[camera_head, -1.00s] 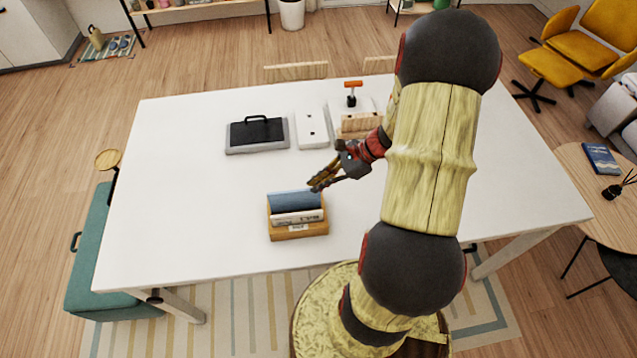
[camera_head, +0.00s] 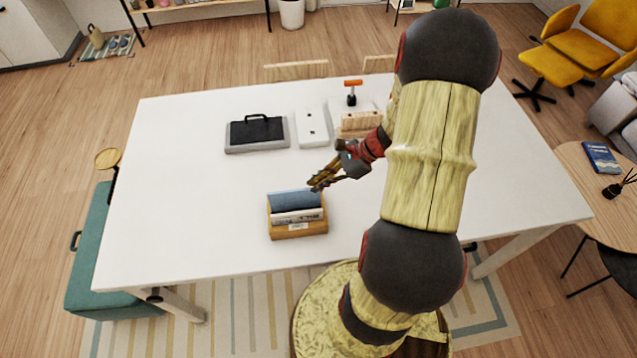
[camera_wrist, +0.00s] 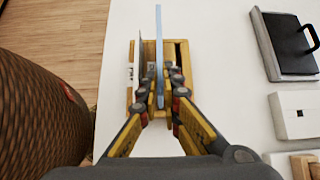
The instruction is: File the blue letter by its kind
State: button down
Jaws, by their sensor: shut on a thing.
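The blue letter (camera_head: 293,200) stands upright at a wooden letter rack (camera_head: 298,233) near the table's front edge. In the wrist view the blue letter (camera_wrist: 159,50) is a thin strip seen edge-on. My gripper (camera_wrist: 160,88) is shut on it, one finger on each side; it also shows at the letter's upper right in the head view (camera_head: 318,184). A pale letter (camera_head: 297,216) stands in front of the blue one. The rack's front bears a small white label with dark print. The fingers hide the blue letter's lower edge, so I cannot tell how deep it sits.
Behind the rack on the white table (camera_head: 180,205) are a grey tray with a black handled panel (camera_head: 257,133), a white block (camera_head: 311,128), a wooden block (camera_head: 357,122) and an orange-handled tool (camera_head: 352,92). The table left of the rack is clear.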

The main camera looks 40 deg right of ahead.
jog(key=shift+f+b, duration=0.95)
jog(key=shift+f, duration=0.4)
jog(key=c, duration=1.9)
grip_release()
jog(key=v, duration=1.2)
